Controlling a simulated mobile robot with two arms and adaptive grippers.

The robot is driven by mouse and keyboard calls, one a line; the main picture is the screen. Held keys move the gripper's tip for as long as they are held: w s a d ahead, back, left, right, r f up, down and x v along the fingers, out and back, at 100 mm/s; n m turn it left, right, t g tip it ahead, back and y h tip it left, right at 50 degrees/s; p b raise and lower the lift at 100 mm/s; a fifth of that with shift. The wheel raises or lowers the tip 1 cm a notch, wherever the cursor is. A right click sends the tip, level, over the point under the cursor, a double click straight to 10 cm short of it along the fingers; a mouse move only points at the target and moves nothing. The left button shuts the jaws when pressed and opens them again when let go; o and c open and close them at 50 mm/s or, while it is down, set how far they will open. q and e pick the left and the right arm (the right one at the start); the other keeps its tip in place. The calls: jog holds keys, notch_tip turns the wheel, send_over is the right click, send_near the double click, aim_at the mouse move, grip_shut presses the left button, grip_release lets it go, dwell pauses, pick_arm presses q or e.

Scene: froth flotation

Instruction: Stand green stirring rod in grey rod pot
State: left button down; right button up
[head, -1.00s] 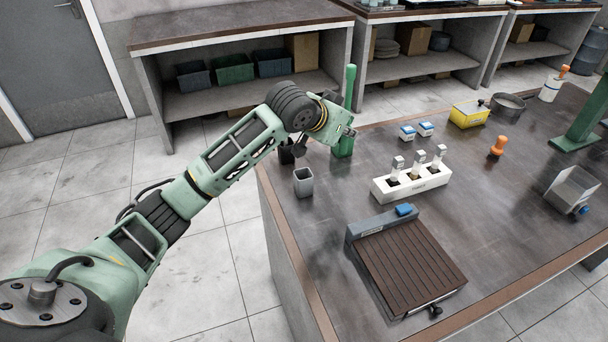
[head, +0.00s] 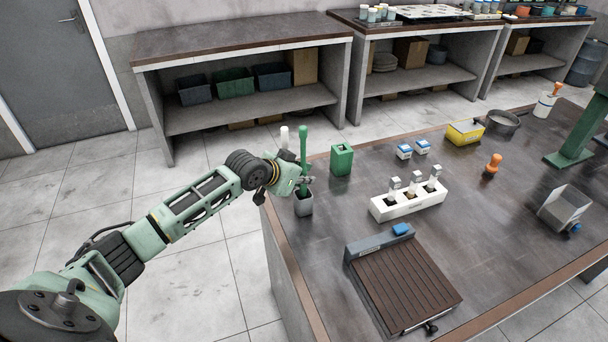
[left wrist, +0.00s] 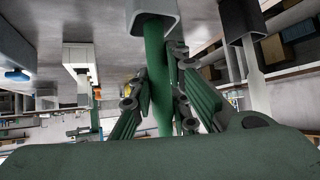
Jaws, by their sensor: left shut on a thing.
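The green stirring rod (head: 303,145) stands about upright. My left gripper (head: 303,184) is shut on it; its fingers also show around the rod in the left wrist view (left wrist: 160,95). The grey rod pot (head: 303,207) is directly below the gripper near the bench's left edge. In the left wrist view the rod's lower end goes into the mouth of the grey pot (left wrist: 133,20). How deep it reaches is hidden. My right gripper is in neither current view.
A green pot (head: 341,161) stands right of the gripper. A white rod (head: 284,138) rises behind the gripper; the left wrist view shows it in a black pot (left wrist: 238,18). A white rack (head: 408,201) and a ribbed board (head: 405,285) lie farther right.

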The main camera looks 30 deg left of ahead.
pick_arm(q)
jog(key=shift+f, duration=0.1)
jog(key=shift+f, duration=0.5)
jog(key=c, duration=1.7)
grip_release()
jog(key=shift+o, duration=0.2)
jog(key=shift+r, duration=0.55)
jog(key=b+v, duration=0.2)
jog(key=v, duration=1)
jog(key=shift+r, duration=0.1)
